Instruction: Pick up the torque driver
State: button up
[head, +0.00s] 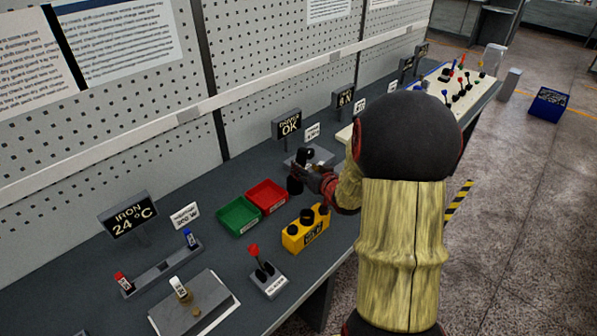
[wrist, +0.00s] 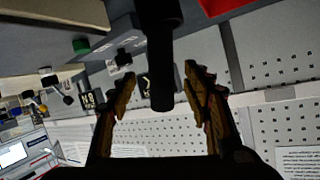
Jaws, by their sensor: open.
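A black cylindrical tool, which looks like the torque driver (wrist: 161,60), reaches down from the top of the wrist view. Its lower end lies between the two fingers of my gripper (wrist: 161,88), with a visible gap on each side. The fingers are spread and not closed on it. In the head view my gripper (head: 313,174) is at a grey stand (head: 318,153) below a dark sign reading OK (head: 289,125). Black parts show around the fingers there, and my arm hides much of that area.
A red bin (head: 266,195) and a green bin (head: 238,216) stand left of my gripper. A red-topped lever box (head: 266,273) is nearer. A perforated wall panel (head: 260,60) rises behind the bench.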

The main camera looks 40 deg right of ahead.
aim_at(300, 163)
jog(key=b+x, duration=0.2)
jog(key=x, duration=0.3)
jog(key=shift+r, duration=0.2)
jog(key=shift+c, duration=0.4)
jog(key=c, duration=1.1)
grip_shut()
